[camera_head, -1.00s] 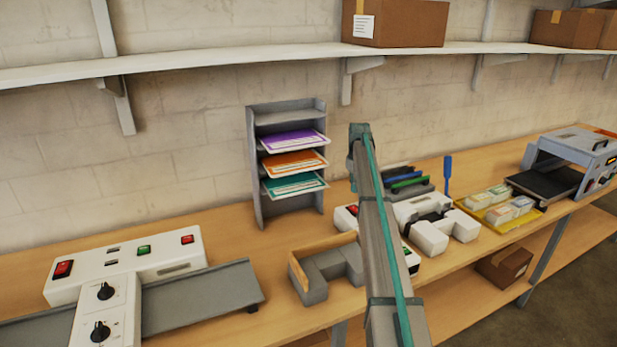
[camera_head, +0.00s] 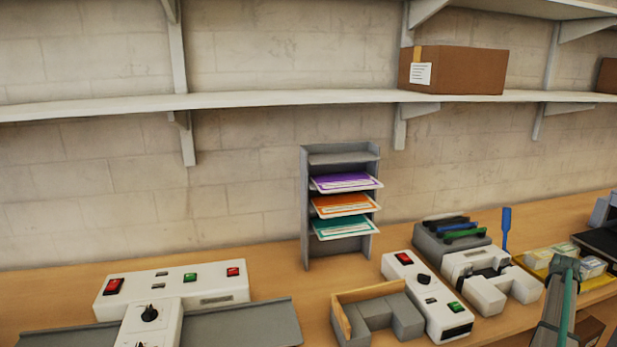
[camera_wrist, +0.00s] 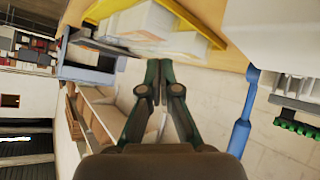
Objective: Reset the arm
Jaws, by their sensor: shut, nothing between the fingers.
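My gripper (camera_wrist: 161,82) shows in the wrist view, its two dark green fingers close together at the tips and holding nothing. A grey and teal part of my arm (camera_head: 556,308) shows at the lower right of the head view, in front of the yellow tray (camera_head: 538,272). In the wrist view, the yellow tray (camera_wrist: 214,27) with white packs is tilted at the top, beyond the fingertips. A blue upright tool (camera_wrist: 242,122) is to the right of the fingers, apart from them.
The white laminator (camera_head: 175,285) is at the left of the bench. A grey rack (camera_head: 304,215) holds purple, orange and teal sheets. A grey corner fixture (camera_head: 372,315), a white control box (camera_head: 427,296) and a white device (camera_head: 487,282) stand right of centre. A shelf (camera_head: 290,98) runs above.

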